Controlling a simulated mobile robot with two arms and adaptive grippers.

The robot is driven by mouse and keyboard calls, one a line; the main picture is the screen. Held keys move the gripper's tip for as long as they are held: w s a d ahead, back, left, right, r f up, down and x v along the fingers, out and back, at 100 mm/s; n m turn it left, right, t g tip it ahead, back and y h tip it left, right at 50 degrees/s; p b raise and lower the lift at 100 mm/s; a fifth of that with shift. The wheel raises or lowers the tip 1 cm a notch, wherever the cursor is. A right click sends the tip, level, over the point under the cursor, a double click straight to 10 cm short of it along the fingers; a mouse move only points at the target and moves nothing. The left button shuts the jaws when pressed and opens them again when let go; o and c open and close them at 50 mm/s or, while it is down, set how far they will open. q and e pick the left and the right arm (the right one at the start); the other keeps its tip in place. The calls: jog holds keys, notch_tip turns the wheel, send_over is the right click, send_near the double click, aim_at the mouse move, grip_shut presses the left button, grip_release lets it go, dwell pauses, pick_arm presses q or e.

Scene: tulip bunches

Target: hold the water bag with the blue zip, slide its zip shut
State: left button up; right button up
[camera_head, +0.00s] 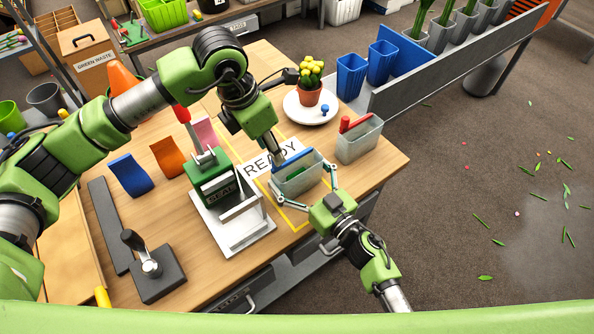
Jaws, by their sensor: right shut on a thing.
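The water bag with the blue zip (297,181) stands on the table by the READY sign, a pale, see-through box-like bag with a blue strip (293,160) along its top edge. Something green shows inside it. My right gripper (302,177) reaches in from the lower right, its fingers spread around the bag's two ends and shut on it. My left gripper (278,152) points down at the left end of the blue strip. Its fingers are mostly hidden, so I cannot tell whether it touches the zip or is open.
A similar bag with a red piece (358,142) stands to the right. Behind are a white plate (292,112) with a potted yellow plant (310,82) and a small blue knob. A green sealing device (214,183) stands close on the left. Blue cups (352,76) stand beyond the table.

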pick_arm(q)
jog(key=shift+x, duration=2.7)
jog(key=shift+w, duration=0.1)
jog(key=c, duration=0.9)
